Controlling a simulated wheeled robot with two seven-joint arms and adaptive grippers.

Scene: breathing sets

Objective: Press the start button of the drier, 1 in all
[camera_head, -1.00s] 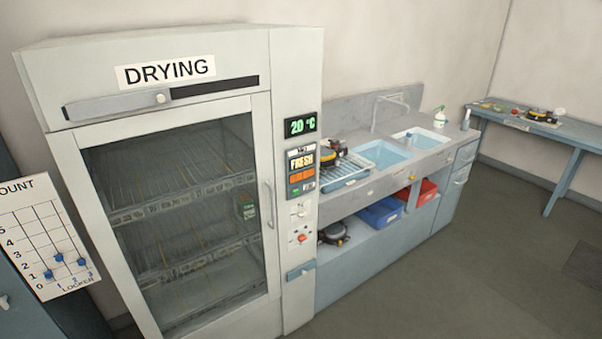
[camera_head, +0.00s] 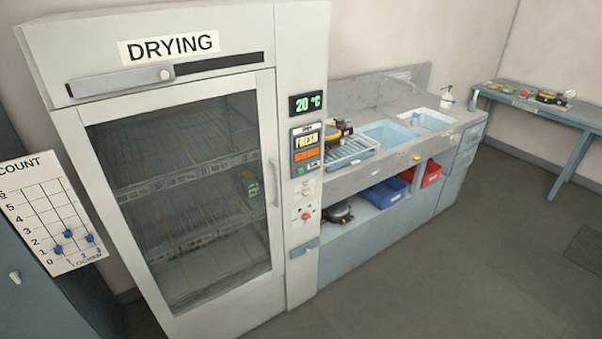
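The drier (camera_head: 283,100) is a tall white cabinet marked DRYING, left of centre in the head view. Its glass door (camera_head: 272,185) looks shut, with wire shelves behind it. The control column on its right has a display (camera_head: 305,103) reading 20 °C and a panel (camera_head: 306,150) reading FRESH. Below them are a small switch plate (camera_head: 305,189) and a plate with a red button (camera_head: 306,215). I cannot tell which is the start button. Neither gripper is in view.
A counter with sinks (camera_head: 436,119) adjoins the drier on the right, with blue (camera_head: 383,196) and red (camera_head: 431,174) bins beneath. A blue side table (camera_head: 560,115) stands at the far right. A COUNT board (camera_head: 22,207) is at the left. The floor (camera_head: 450,280) in front is clear.

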